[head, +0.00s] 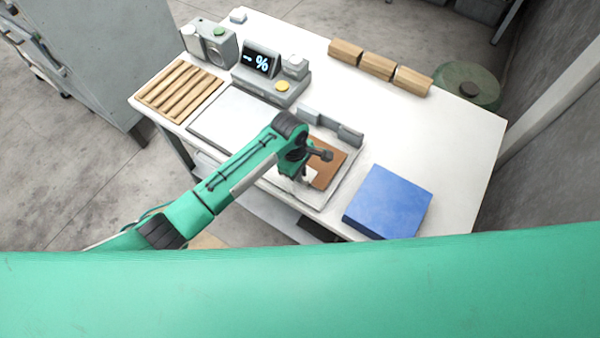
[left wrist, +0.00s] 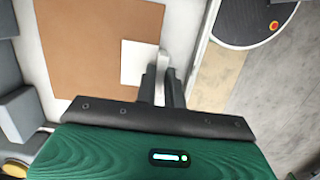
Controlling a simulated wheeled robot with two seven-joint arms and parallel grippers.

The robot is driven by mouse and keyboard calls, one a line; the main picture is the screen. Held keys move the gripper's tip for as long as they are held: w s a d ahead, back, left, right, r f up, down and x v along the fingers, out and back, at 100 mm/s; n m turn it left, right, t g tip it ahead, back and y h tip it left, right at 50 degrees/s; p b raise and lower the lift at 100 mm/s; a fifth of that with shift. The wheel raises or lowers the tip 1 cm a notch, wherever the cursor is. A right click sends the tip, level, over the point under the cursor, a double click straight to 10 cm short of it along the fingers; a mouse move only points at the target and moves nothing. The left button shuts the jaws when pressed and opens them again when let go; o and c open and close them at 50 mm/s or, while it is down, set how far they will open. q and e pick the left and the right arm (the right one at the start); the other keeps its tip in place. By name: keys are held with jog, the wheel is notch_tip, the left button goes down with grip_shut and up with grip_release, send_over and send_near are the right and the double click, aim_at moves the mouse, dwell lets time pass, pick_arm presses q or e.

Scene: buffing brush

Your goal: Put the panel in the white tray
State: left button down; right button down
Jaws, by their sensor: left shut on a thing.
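The panel (head: 329,167) is a flat brown board with a white square patch at one corner, lying at the front middle of the table. It also shows in the left wrist view (left wrist: 95,45). My left gripper (head: 302,174) points down at its near left side, shut at the edge beside the white patch. My right gripper is out of view.
Grey blocks (head: 350,135) stand just behind the panel. A blue block (head: 388,202) is to its right. A grey display unit (head: 262,62), a slatted wooden rack (head: 180,90) and wooden blocks (head: 377,66) stand farther off. The right part of the table (head: 440,140) is clear.

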pick_arm(q)
jog(key=shift+f, duration=0.65)
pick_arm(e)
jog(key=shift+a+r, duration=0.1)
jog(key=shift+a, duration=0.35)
pick_arm(q)
jog(key=c, duration=1.5)
grip_release()
jog(key=shift+f, duration=0.1)
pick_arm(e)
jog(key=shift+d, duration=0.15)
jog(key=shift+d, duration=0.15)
